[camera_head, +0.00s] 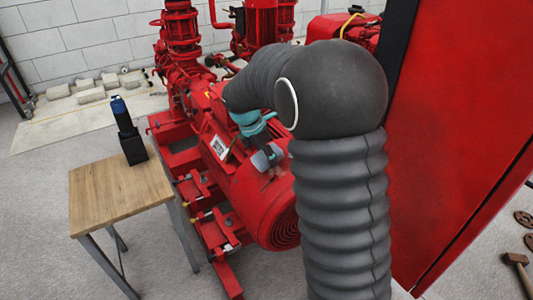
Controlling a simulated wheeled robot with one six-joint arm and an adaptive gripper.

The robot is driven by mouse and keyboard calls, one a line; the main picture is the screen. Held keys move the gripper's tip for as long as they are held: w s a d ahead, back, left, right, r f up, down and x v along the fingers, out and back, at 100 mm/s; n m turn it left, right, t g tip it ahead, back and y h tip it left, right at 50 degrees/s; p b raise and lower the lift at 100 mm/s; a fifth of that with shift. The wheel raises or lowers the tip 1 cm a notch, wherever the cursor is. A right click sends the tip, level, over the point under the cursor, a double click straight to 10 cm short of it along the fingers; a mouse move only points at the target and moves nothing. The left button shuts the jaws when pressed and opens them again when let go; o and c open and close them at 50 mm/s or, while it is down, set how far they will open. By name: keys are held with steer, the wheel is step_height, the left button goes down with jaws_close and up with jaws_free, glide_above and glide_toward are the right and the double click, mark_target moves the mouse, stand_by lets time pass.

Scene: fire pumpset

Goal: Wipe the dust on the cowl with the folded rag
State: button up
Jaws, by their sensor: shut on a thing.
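The red cowl (262,205) is the rounded motor end with a slotted grille, in the middle of the head view. My gripper (267,148) is small and partly hidden behind my own dark ribbed arm. It is over the top of the cowl, shut on a grey-blue piece that looks like the folded rag (264,160). The rag is at the cowl's upper surface; I cannot tell whether it touches. A small brownish patch, perhaps dust (277,172), shows beside the rag. Any dust under the rag or behind my arm is hidden.
A wooden table (110,190) stands at left, bearing a dark bottle-like item (122,115) in a black holder (133,149). A large red cabinet (465,130) fills the right. Red pumps and pipes (180,50) stand behind. A hammer (517,262) lies at the lower right.

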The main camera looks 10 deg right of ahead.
mark_target(280, 173)
steer(key=shift+x, duration=0.9)
steer(key=shift+s, duration=0.1)
steer(key=shift+s+d+r, duration=0.1)
steer(key=shift+s+d, duration=0.2)
steer(key=shift+s, duration=0.55)
steer(key=shift+s+d+r, duration=0.1)
steer(key=shift+s+d, duration=0.15)
steer(key=shift+s, duration=0.6)
steer(key=shift+s+d+f, duration=0.1)
steer(key=shift+s+d, duration=0.2)
steer(key=shift+s, duration=0.6)
steer(key=shift+s+d+f, duration=0.1)
steer(key=shift+s+d, duration=0.2)
steer(key=shift+s, duration=0.6)
steer(key=shift+r, duration=0.1)
steer(key=shift+w+a+p, duration=0.2)
steer(key=shift+w+p, duration=0.25)
steer(key=shift+w, duration=0.15)
steer(key=shift+w+a+p, duration=0.2)
steer(key=shift+w+p, duration=0.2)
steer(key=shift+w, duration=0.2)
steer(key=shift+w+a+f+p, duration=0.15)
steer(key=shift+w+a, duration=0.1)
steer(key=shift+w, duration=0.55)
steer(key=shift+w+a+f+p, duration=0.15)
steer(key=shift+w+a, duration=0.1)
steer(key=shift+w, duration=0.5)
steer(key=shift+w+a+p, duration=0.15)
steer(key=shift+w+a, duration=0.1)
steer(key=shift+w, duration=0.55)
